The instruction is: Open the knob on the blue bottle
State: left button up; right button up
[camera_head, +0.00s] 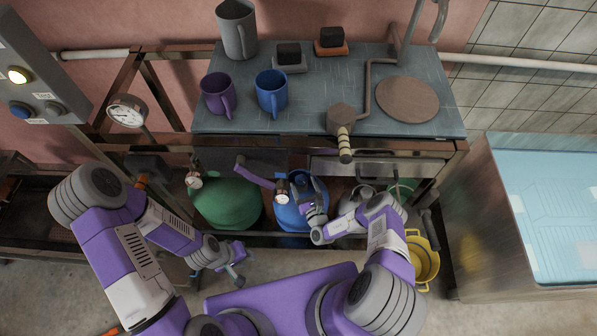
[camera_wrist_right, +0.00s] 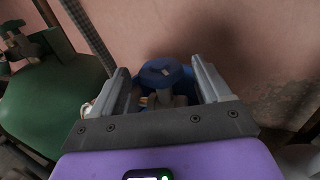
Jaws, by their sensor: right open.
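The blue bottle (camera_head: 290,218) stands on the floor under the worktable, beside a green bottle (camera_head: 226,203). My right gripper (camera_head: 312,192) is at the top of the blue bottle and partly hides it. My left gripper (camera_head: 236,265) is open and empty, low and in front of the green bottle.
The worktable (camera_head: 300,108) overhangs the bottles and bears mugs, a pitcher and a round wooden board. The green bottle (camera_wrist_right: 50,95) is close to the left in the wrist view. A yellow bucket (camera_head: 421,262) stands to the right, by a water tank (camera_head: 550,200).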

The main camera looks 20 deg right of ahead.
aim_at(300, 176)
jog(key=w, duration=0.1)
jog(key=w+b, duration=0.1)
jog(key=w, duration=0.1)
jog(key=shift+w+a, duration=0.2)
jog(key=shift+w, duration=0.7)
jog(key=shift+b, duration=0.3)
jog(key=c, duration=0.9)
